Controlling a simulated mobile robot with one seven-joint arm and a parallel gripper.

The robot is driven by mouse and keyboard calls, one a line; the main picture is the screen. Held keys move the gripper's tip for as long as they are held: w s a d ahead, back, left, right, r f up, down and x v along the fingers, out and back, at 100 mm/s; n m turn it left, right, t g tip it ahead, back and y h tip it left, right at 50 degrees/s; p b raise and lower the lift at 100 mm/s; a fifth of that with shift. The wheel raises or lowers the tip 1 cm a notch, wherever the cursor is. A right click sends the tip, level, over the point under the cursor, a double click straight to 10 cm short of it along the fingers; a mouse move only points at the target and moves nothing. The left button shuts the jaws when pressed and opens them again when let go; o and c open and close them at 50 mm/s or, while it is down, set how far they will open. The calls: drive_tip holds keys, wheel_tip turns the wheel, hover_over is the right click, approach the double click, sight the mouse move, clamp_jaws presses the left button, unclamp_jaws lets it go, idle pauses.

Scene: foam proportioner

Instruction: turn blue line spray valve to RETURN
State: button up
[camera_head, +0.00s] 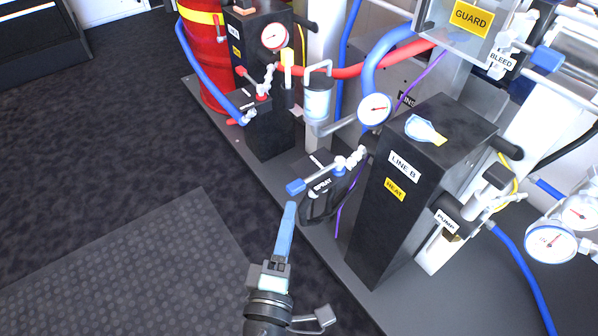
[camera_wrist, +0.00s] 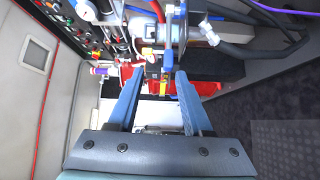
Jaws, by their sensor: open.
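The blue line spray valve has a silver lever with a blue grip (camera_head: 296,187) and a black "SPRAY" plate (camera_head: 322,184), in front of the black "LINE B" heater box (camera_head: 383,200) in the head view. The lever points left from its silver fittings. No RETURN marking is legible. My gripper (camera_head: 289,208) has its blue fingers just below the lever's blue grip in the picture; whether they touch cannot be told. The wrist view shows my gripper (camera_wrist: 157,82) open, fingers well apart, with nothing clearly held. I cannot pick out the spray lever there.
A second valve with a red lever (camera_head: 250,77) and a red drum (camera_head: 207,60) stand at the back left. Blue, red and purple hoses run around the "LINE B" box.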

sight(298, 181)
drive_tip(key=shift+n, duration=0.4)
drive_tip(key=w, duration=0.4)
drive_tip(key=w+d+f, duration=0.1)
drive_tip(key=w, duration=0.7)
drive_tip(key=shift+d+f+p, duration=0.15)
drive_tip(key=shift+d+p, duration=0.15)
drive_tip(key=shift+d, duration=0.1)
clamp_jaws()
idle(0.6)
